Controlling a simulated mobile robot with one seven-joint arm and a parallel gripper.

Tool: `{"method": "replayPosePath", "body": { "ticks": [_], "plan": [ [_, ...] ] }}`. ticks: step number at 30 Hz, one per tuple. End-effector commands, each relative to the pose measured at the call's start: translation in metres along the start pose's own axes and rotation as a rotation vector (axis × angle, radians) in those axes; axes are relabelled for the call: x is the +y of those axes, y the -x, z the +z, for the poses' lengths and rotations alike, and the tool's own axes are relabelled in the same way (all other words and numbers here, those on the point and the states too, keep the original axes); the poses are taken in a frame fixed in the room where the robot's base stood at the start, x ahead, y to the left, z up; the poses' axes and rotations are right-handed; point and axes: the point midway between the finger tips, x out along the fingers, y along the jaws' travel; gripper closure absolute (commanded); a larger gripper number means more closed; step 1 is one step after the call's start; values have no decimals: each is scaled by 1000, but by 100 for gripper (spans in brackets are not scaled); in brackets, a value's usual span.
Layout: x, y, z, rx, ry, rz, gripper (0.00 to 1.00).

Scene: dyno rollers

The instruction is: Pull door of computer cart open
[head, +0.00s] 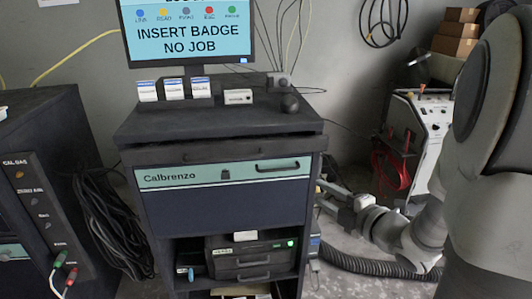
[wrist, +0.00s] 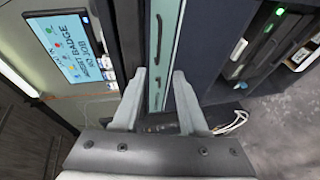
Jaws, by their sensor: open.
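The computer cart (head: 215,124) stands in the middle of the head view. Its front has a shut dark blue door panel (head: 225,207) with a teal "Calbrenzo" strip on top and a dark bar handle (head: 278,166) at the strip's right. My gripper (head: 330,198) is beside the cart's right edge, lower than the handle. In the wrist view my gripper (wrist: 160,100) is open, its two grey fingers apart with the teal strip (wrist: 168,50) beyond them. I see nothing held between the fingers. Whether a finger touches the cart I cannot tell.
A monitor (head: 188,35) and small boxes stand on the cart. An open shelf below holds a device (head: 250,260). A dark cabinet (head: 45,190) and cables are at left. A white machine (head: 425,125) and a black hose (head: 375,265) are at right.

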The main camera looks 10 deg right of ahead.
Motion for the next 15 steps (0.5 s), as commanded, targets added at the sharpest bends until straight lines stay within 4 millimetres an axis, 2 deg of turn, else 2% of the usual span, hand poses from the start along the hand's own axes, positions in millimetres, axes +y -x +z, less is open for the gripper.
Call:
{"method": "replayPosePath", "body": {
  "ticks": [5, 8, 11, 15],
  "plan": [
    [-6, 1, -6, 48, 25, 25, 58],
    [-6, -5, -7, 55, 27, 27, 58],
    [-5, -19, -9, 57, 28, 26, 58],
    [-5, -48, -10, 56, 28, 26, 58]
  ]
}}
